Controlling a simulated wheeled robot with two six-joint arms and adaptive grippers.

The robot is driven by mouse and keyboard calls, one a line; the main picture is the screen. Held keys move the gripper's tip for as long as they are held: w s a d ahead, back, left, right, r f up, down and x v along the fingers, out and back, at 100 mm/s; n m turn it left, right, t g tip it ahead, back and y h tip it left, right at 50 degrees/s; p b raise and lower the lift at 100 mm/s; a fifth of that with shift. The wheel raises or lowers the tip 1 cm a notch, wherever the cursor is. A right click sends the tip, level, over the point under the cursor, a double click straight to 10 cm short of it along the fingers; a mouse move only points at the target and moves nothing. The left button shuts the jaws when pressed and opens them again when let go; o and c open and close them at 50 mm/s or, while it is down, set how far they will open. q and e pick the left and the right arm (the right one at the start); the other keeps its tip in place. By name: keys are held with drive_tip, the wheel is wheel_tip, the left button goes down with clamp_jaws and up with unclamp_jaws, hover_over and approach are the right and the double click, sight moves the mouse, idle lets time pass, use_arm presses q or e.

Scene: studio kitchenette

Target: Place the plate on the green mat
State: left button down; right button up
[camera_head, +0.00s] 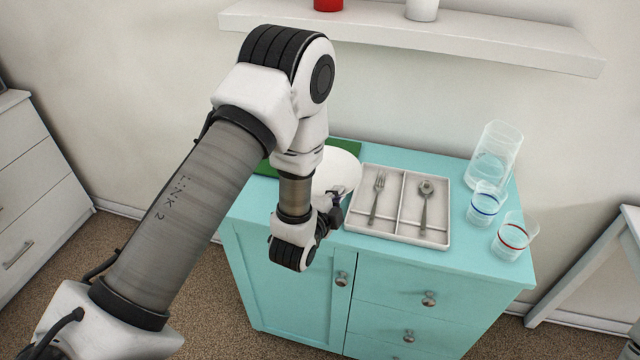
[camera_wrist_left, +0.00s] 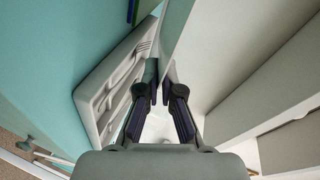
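The white round plate (camera_head: 338,172) is over the left part of the teal cabinet top in the head view, partly hidden by my left arm. The green mat (camera_head: 347,145) shows behind the plate, and most of it is hidden by the plate and my arm. My left gripper (camera_head: 337,199) is at the near rim of the plate. In the left wrist view its fingertips (camera_wrist_left: 161,93) are close together on the rim of a pale, thin surface. I cannot tell how high the plate is above the mat.
A white cutlery tray (camera_head: 399,233) with a fork (camera_head: 377,196) and spoon (camera_head: 425,203) is close right of the plate. A pitcher (camera_head: 495,153) and two glasses (camera_head: 485,203) (camera_head: 514,236) stand at the right end. A wall shelf (camera_head: 420,35) is above the cabinet.

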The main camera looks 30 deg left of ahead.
sight(322, 178)
use_arm(q)
drive_tip(key=w+a, duration=0.1)
drive_tip(key=a, duration=0.1)
drive_tip(key=w+a, duration=0.2)
drive_tip(key=w+a+f, duration=0.1)
drive_tip(key=a, duration=0.1)
drive_tip(key=shift+w, duration=0.3)
drive_tip(key=shift+a+f, duration=0.1)
drive_tip(key=shift+a, duration=0.15)
wheel_tip(322, 178, down, 3)
drive_tip(key=b, duration=0.3)
drive_tip(key=shift+f, duration=0.1)
drive_tip(key=shift+w+f, duration=0.1)
drive_tip(key=shift+f, duration=0.1)
drive_tip(key=shift+r, duration=0.2)
drive_tip(key=shift+f, duration=0.15)
drive_tip(key=c, duration=1.6)
unclamp_jaws()
